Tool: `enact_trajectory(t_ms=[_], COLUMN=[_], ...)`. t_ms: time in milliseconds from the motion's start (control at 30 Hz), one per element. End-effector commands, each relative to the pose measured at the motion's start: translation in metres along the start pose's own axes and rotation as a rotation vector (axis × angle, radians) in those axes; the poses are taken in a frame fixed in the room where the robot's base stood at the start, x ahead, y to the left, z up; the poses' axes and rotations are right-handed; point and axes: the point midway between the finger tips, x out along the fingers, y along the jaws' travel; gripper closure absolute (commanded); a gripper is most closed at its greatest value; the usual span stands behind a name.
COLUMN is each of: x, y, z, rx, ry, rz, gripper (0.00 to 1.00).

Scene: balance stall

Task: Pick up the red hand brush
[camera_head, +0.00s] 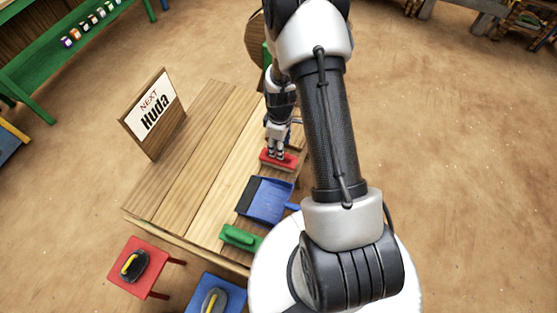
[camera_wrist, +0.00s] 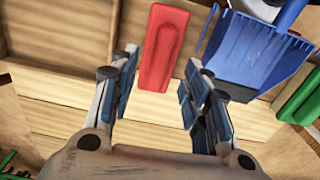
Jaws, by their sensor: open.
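The red hand brush (camera_head: 279,160) lies on the wooden table (camera_head: 190,180), near its right side. In the wrist view the red brush (camera_wrist: 162,48) shows between and just beyond my open fingers, its length running away from me. My gripper (camera_head: 276,150) hangs over the brush in the head view, pointing down. In the wrist view my gripper (camera_wrist: 160,85) is open, with one finger on each side of the brush's near end and nothing held. I cannot tell how far above the brush the fingertips are.
A blue dustpan (camera_head: 264,200) lies beside the red brush, close to my right finger in the wrist view. A green brush (camera_head: 240,238) lies beyond it. A sign reading "NEXT Huda" (camera_head: 154,113) stands at the table's left. Red (camera_head: 150,258) and blue (camera_head: 232,291) stools stand below the table.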

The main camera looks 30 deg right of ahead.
Motion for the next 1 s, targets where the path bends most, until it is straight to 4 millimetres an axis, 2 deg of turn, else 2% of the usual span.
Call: enact_trajectory(t_ms=[167, 500, 733, 1000], x=[0.009, 0.054, 0.055, 0.055], y=[0.000, -0.001, -0.001, -0.001], z=[-0.001, -0.003, -0.003, -0.003], rx=[0.000, 0.000, 0.000, 0.000], ry=[0.000, -0.001, 0.000, 0.000], rz=[0.000, -0.001, 0.000, 0.000], gripper=[0.57, 0.57, 0.57, 0.74])
